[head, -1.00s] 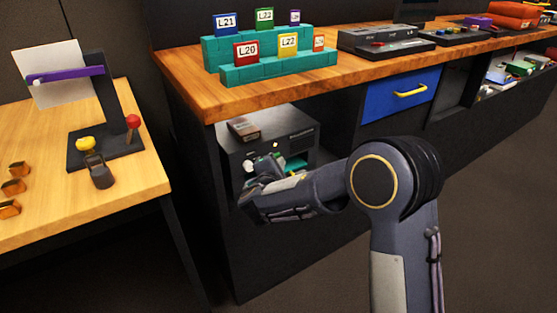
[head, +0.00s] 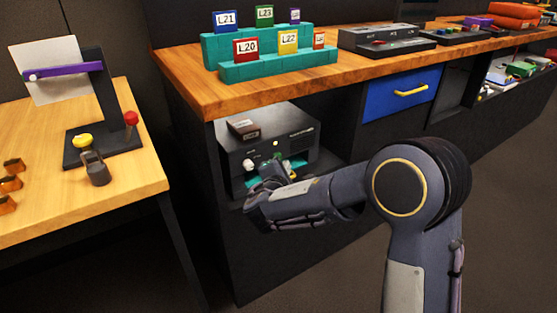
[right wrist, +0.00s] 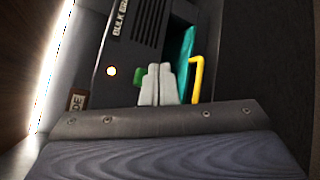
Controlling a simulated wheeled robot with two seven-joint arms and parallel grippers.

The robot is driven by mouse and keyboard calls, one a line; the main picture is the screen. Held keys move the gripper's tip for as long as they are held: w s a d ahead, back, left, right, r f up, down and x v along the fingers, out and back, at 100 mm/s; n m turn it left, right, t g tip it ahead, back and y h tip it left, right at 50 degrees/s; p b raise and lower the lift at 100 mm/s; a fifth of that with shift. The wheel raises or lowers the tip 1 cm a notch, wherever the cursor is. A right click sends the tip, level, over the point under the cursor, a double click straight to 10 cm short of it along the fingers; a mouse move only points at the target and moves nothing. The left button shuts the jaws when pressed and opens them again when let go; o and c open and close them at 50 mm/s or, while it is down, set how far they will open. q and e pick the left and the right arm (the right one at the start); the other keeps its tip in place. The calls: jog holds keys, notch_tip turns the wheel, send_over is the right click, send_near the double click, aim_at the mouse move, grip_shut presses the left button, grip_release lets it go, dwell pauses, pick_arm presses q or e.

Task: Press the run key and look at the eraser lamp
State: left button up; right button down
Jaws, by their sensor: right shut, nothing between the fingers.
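The eraser (head: 232,150) is a dark box in the open bay under the wooden counter. Its lamp (head: 276,143) shows as a bright pale dot on the front; it glows warm white in the right wrist view (right wrist: 111,71). A green key (right wrist: 139,75) sits beside my fingertips, partly hidden by them; I cannot tell whether they touch it. I cannot read a run label. My right gripper (head: 273,170) is at the eraser's front, its pale fingers (right wrist: 157,84) shut together with nothing between them. My left gripper is out of view.
A teal part (right wrist: 180,62) with a yellow handle (right wrist: 196,78) is close right of my fingers in the wrist view. A small brown box (head: 243,129) lies on the eraser. The bay's walls are close around. A blue drawer (head: 385,100) is to the right.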

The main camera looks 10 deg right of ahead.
jog(key=s, duration=0.2)
jog(key=s+d+b, duration=0.1)
jog(key=s, duration=0.1)
jog(key=shift+d+b, duration=0.2)
jog(key=shift+b, duration=0.1)
dwell(0.4)
